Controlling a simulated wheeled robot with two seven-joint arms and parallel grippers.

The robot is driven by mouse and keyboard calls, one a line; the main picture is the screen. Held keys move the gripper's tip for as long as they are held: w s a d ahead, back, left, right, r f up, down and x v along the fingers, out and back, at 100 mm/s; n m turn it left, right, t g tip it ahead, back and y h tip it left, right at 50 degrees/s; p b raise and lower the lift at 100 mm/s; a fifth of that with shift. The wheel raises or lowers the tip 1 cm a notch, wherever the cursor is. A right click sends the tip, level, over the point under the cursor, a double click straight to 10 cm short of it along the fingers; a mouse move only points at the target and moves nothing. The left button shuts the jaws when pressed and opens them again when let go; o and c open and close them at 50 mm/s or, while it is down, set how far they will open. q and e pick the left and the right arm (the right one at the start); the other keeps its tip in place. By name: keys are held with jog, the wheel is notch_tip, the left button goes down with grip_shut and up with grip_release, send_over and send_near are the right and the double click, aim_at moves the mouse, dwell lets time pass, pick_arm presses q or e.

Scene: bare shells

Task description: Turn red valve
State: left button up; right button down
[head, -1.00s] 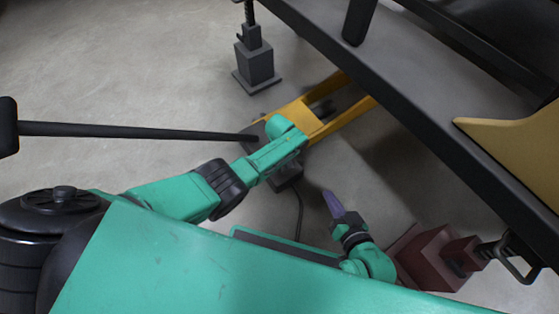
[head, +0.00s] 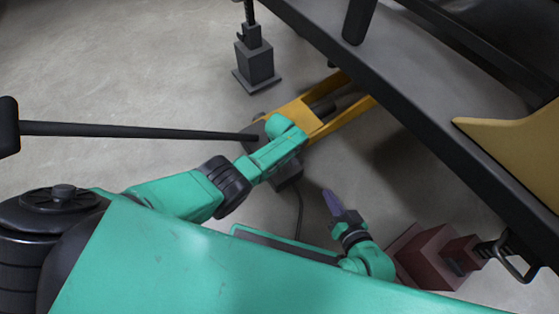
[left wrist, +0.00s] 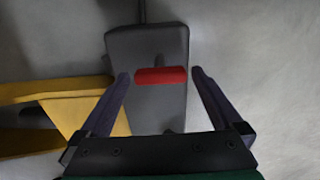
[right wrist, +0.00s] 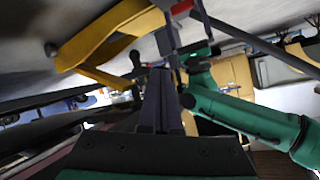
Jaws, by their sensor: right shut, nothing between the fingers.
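The red valve (left wrist: 161,76) is a short red bar on a dark grey box (left wrist: 158,108) in the left wrist view. My left gripper (left wrist: 160,73) is open, with one finger on each side of the bar. A gap shows between each finger and the bar's ends, so it is not gripped. In the head view my left forearm and wrist cover the valve. My right gripper (head: 329,202) is shut and empty, low over the floor right of the left arm; its closed fingers also show in the right wrist view (right wrist: 160,95).
A yellow forked frame (head: 340,103) with a long black handle (head: 130,131) lies around the grey box. A dark platform edge (head: 400,110) crosses the upper right. A grey jack stand (head: 256,65) and a dark red block (head: 432,257) stand on the floor. Floor at upper left is clear.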

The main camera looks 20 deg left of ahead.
jog(key=shift+s, duration=0.1)
pick_arm(q)
jog(key=shift+r+p, duration=0.6)
jog(key=shift+r, duration=0.05)
notch_tip(320, 180, up, 4)
jog(key=p, duration=0.3)
jog(key=shift+r+p, duration=0.2)
jog(key=shift+p, duration=0.1)
pick_arm(e)
jog(key=s+d+r+g+h+p, duration=0.45)
jog(key=d+r+g, duration=0.4)
jog(key=d, duration=0.45)
pick_arm(q)
notch_tip(320, 180, up, 9)
jog(key=p, duration=0.1)
pick_arm(e)
notch_tip(320, 180, down, 7)
jog(key=d+h, duration=0.1)
jog(key=shift+s+d+g, duration=0.2)
jog(key=shift+d+g, duration=0.1)
jog(key=shift+g, duration=0.05)
pick_arm(q)
jog(key=shift+f, duration=0.15)
pick_arm(e)
jog(key=shift+h, duration=0.25)
